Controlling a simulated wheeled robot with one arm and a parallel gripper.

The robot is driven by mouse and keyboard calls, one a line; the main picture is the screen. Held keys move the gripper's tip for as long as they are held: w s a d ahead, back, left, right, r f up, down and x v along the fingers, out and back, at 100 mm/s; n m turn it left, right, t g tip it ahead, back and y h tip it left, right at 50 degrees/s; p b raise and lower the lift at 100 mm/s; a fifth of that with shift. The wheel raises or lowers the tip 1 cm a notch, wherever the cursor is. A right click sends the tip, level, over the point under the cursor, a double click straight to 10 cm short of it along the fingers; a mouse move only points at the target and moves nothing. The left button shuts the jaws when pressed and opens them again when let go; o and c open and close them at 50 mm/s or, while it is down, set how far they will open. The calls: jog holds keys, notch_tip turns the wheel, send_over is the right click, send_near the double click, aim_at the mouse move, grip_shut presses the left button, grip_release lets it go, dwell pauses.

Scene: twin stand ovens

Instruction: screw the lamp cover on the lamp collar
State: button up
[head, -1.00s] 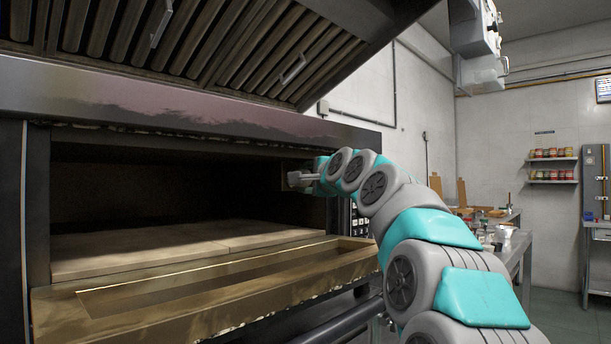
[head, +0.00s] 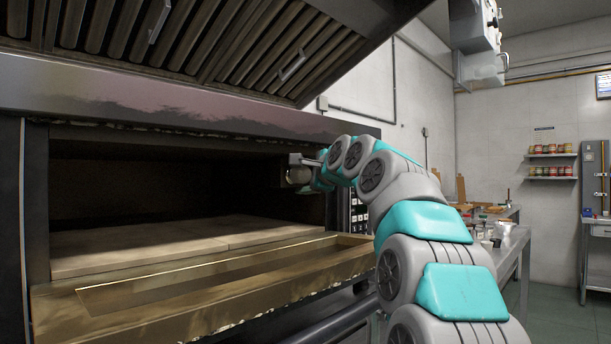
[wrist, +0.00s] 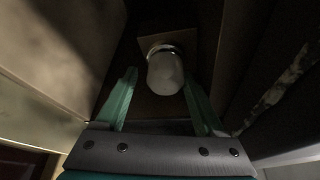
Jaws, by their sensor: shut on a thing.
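The lamp cover (wrist: 165,74) is a pale, rounded glass jar shape. In the wrist view it lies between the two teal fingers of my gripper (wrist: 161,78), which is shut on it. A pale metal ring, the lamp collar (wrist: 163,48), shows at the cover's far end against a brown square plate on the oven side wall. I cannot tell how far the threads are engaged. In the head view my gripper (head: 303,168) is inside the oven mouth at its upper right, with the cover (head: 298,175) showing as a small pale round shape.
The oven's stone floor (head: 150,244) is bare. A brass-coloured ledge (head: 210,285) runs along the front of the opening. The oven's top edge and sloping hood (head: 230,45) are above my arm. A metal table (head: 512,245) with items stands to the right.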

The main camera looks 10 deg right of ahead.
jog(key=o, duration=0.4)
jog(key=shift+o, duration=0.2)
jog(key=shift+r, duration=0.15)
jog(key=shift+r, duration=0.15)
jog(key=shift+c, duration=1)
jog(key=shift+o, duration=0.6)
jog(key=shift+s, duration=0.1)
